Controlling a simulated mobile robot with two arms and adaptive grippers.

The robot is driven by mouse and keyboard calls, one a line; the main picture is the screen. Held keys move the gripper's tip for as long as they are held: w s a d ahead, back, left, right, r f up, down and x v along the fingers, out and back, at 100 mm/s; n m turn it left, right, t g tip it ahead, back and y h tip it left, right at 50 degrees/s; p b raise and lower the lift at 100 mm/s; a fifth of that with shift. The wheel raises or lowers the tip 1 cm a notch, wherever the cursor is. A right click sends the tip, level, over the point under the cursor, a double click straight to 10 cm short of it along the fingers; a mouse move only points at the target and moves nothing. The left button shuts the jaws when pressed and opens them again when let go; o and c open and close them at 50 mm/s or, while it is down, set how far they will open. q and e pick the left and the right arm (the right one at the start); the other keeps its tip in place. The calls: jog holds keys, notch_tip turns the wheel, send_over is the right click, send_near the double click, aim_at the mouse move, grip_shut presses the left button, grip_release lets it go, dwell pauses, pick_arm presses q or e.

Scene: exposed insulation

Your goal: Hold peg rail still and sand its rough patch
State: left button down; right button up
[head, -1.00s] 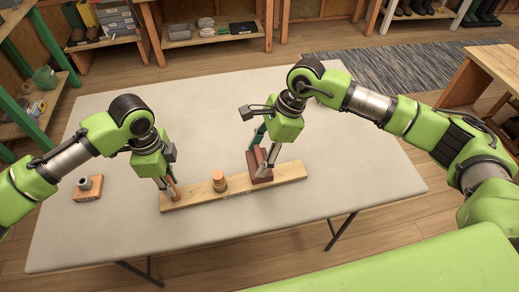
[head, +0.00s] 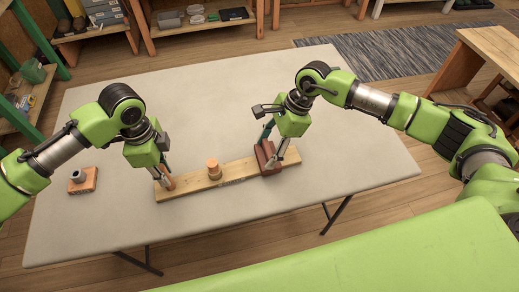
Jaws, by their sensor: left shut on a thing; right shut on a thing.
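The peg rail (head: 238,172) is a pale wooden board lying on the table, with a short round wooden peg (head: 213,171) standing near its middle. My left gripper (head: 167,183) is at the rail's left end, shut on what looks like another wooden peg, mostly hidden by the fingers. My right gripper (head: 271,165) is shut on a reddish-brown sanding block (head: 265,153) that sits on the right part of the rail. I cannot make out the rough patch; the block and fingers may cover it.
The grey table (head: 290,205) is mostly bare around the rail. A small orange-brown block with a grey ring-shaped piece (head: 82,180) lies at its left. Shelves with goods stand behind.

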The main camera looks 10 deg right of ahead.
pick_arm(q)
jog(key=shift+s+f, duration=0.25)
jog(key=shift+f, duration=0.05)
pick_arm(e)
jog(key=shift+w+d, duration=0.15)
jog(key=shift+d, duration=3.05)
jog(key=shift+a, duration=0.3)
jog(key=shift+s+a, duration=0.2)
jog(key=shift+a, duration=2.3)
jog(key=shift+s+a, duration=0.15)
jog(key=shift+a, duration=2.35)
jog(key=shift+a+r, duration=0.1)
jog(key=shift+a, duration=0.05)
notch_tip(320, 180, up, 8)
pick_arm(q)
jog(key=c, duration=1.8)
grip_release()
jog(key=shift+w, duration=0.1)
jog(key=shift+w+r, duration=0.1)
jog(key=shift+w, duration=0.05)
pick_arm(e)
jog(key=shift+w, duration=0.15)
